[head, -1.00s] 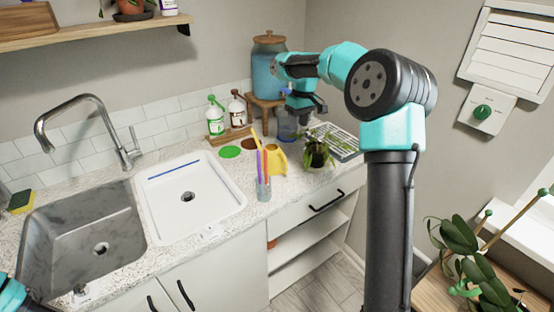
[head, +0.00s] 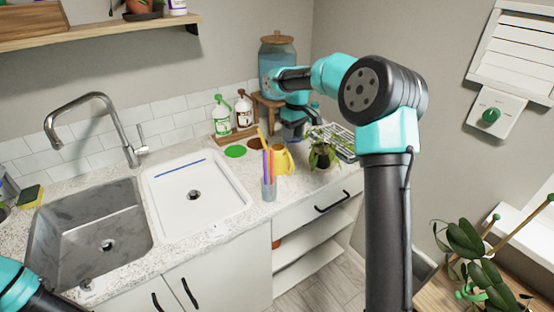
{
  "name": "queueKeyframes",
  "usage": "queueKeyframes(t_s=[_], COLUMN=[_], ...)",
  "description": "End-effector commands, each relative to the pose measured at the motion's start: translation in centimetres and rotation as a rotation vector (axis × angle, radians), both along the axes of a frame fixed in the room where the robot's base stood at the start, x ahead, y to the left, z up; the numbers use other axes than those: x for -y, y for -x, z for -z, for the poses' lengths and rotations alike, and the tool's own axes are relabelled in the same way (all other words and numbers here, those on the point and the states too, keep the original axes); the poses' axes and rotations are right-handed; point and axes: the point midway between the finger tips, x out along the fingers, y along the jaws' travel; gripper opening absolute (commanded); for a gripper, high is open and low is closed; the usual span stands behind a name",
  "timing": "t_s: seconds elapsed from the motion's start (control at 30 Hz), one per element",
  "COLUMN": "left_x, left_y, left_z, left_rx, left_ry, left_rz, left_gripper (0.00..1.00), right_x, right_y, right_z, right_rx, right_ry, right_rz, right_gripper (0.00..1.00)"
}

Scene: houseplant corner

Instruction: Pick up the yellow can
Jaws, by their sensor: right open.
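The yellow can (head: 281,162) stands on the counter, just behind a cup of coloured sticks that hides part of its left side. My right gripper (head: 292,136) is open, above and slightly behind the can near its top. The view is too small to tell whether a finger touches it. My left arm shows only in the bottom left corner, and its gripper is out of the picture.
The cup (head: 269,189) stands in front of the can. A potted plant (head: 322,156) is close on the right, with a dish rack (head: 344,145) behind it. Two bottles (head: 222,116) stand behind left. A white sink (head: 195,220) lies to the left.

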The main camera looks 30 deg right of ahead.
Motion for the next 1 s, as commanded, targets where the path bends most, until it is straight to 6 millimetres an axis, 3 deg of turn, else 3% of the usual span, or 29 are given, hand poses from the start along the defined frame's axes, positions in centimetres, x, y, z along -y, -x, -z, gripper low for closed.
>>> queueKeyframes(t_s=[0.4, 0.83, 1.0], left_x=[0.0, 0.0, 0.0], left_y=[0.0, 0.0, 0.0], left_z=[0.0, 0.0, 0.0], left_rx=[0.000, 0.000, 0.000], left_ry=[0.000, 0.000, 0.000], left_rz=[0.000, 0.000, 0.000], left_gripper=[0.43, 0.43, 0.43], right_x=[-0.6, -0.7, -0.9], right_y=[0.2, 0.3, 0.4], right_z=[6.4, 7.0, 8.4], right_rx=[-0.001, 0.000, -0.001], right_ry=[-0.001, 0.000, -0.001], right_rz=[0.001, 0.001, 0.000], right_gripper=[0.44, 0.44, 0.44])
